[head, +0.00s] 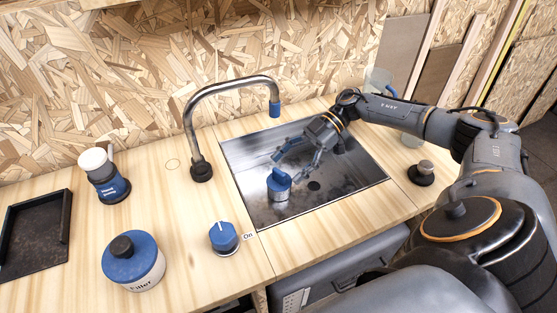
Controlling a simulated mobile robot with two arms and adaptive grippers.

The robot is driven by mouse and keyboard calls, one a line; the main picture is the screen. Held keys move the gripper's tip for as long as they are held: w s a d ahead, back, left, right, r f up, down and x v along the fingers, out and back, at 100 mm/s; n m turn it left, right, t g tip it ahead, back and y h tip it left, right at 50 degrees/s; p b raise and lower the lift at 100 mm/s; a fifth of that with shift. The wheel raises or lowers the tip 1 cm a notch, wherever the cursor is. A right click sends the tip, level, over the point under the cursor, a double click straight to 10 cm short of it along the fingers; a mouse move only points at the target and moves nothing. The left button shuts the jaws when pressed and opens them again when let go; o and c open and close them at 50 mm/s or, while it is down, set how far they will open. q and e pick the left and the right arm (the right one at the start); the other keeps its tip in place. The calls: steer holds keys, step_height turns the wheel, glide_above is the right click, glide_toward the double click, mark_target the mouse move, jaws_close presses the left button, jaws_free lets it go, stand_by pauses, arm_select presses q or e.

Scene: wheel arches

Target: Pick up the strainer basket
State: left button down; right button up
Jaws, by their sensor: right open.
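A small blue-topped metal piece, which looks like the strainer basket (279,186), stands in the steel sink (345,195), left of the dark drain hole (314,185). My right gripper (287,167) reaches into the sink from the right. Its jaws are open and point down to the left, their tips just above and right of the blue top. I cannot tell whether a fingertip touches it. Nothing shows between the jaws. My left gripper is not in view.
A curved tap (190,115) arches over the sink's back left. A blue knob (224,238), a filler jar (133,262), a blue and white bottle (105,176) and a black tray (33,238) are on the left counter. A dark knob (423,173) is right of the sink.

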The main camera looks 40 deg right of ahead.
mark_target(270, 188)
steer(key=shift+a+f, duration=0.1)
steer(key=shift+f, duration=0.4)
steer(key=p+x, duration=0.1)
steer(key=x, duration=0.6)
steer(key=shift+a, duration=0.15)
steer(key=c, duration=1.5)
steer(key=shift+s+f, duration=0.1)
jaws_close()
